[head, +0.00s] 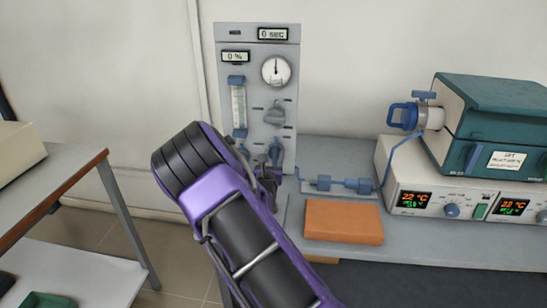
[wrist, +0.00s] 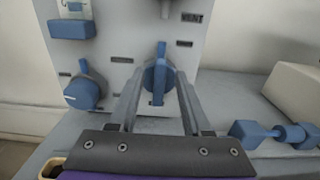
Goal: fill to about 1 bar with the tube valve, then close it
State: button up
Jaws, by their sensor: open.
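A grey gas panel (head: 257,60) stands against the wall, with a round pressure gauge (head: 275,70); its needle points about straight up, its scale too small to read. A blue valve knob with an upright handle (wrist: 160,58) is on the panel's lower part; it also shows in the head view (head: 276,148). I cannot read whether its label names the tube valve. My gripper (wrist: 159,88) is open, its fingers on either side of this knob; contact is unclear. In the head view my arm hides most of the gripper.
A second blue knob (wrist: 82,93) sits left of the fingers. Displays read 0 sec (head: 273,34) and 0 % (head: 235,57). A blue inline fitting (head: 343,184), an orange block (head: 343,222) and furnace controllers (head: 430,185) stand to the right.

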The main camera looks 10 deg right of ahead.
jog(key=shift+w+d, duration=0.1)
jog(key=shift+w, duration=0.1)
grip_shut()
